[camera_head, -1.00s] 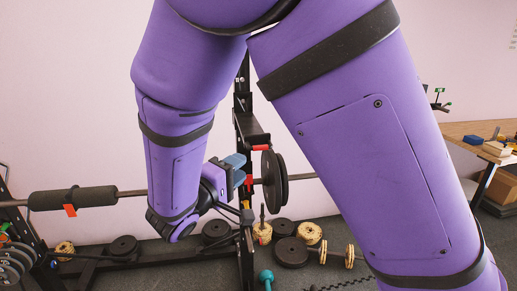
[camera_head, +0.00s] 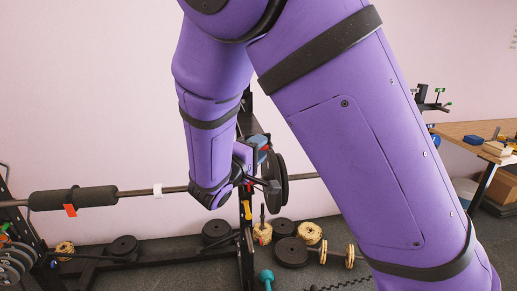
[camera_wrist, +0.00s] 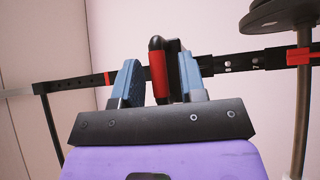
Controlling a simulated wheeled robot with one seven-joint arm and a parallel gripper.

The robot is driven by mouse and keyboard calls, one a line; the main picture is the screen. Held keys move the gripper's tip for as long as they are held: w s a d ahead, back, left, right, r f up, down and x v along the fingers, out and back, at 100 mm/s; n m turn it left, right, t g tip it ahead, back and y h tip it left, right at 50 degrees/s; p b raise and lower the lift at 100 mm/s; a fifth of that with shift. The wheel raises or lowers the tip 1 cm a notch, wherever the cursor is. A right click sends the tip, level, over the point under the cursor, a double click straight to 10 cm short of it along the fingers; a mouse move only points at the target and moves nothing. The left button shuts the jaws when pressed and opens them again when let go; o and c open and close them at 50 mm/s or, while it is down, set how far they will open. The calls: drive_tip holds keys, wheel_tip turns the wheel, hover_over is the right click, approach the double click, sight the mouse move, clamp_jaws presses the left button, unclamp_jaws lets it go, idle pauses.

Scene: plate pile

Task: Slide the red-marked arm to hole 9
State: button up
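My gripper (camera_wrist: 161,80) has its two blue fingers on either side of a black upright piece with a red front (camera_wrist: 158,75), which appears to be the red-marked arm. The fingers are wide apart, with a narrow gap visible beside the left one. Behind it, a black rail with holes (camera_wrist: 222,63) crosses the wrist view; a "7" is readable right of the fingers. Hole 9 cannot be made out. In the head view my gripper (camera_head: 258,150) is at the black rack upright (camera_head: 246,245), and my wrist hides much of the contact area.
A barbell (camera_head: 135,192) with a black pad (camera_head: 73,198) runs across behind my arm. Its dark plates (camera_head: 283,178) are close to the right of my gripper. Several weights and a teal kettlebell (camera_head: 266,276) lie on the floor. A wooden table (camera_head: 465,133) stands at right.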

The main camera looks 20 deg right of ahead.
drive_tip(key=shift+d, duration=0.1)
clamp_jaws()
wheel_tip(320, 180, down, 8)
drive_tip(key=shift+f, duration=0.25)
drive_tip(key=shift+s+f, duration=0.1)
idle(0.4)
unclamp_jaws()
drive_tip(key=v, duration=1)
drive_tip(key=shift+a, duration=0.4)
drive_tip(key=shift+s, duration=0.15)
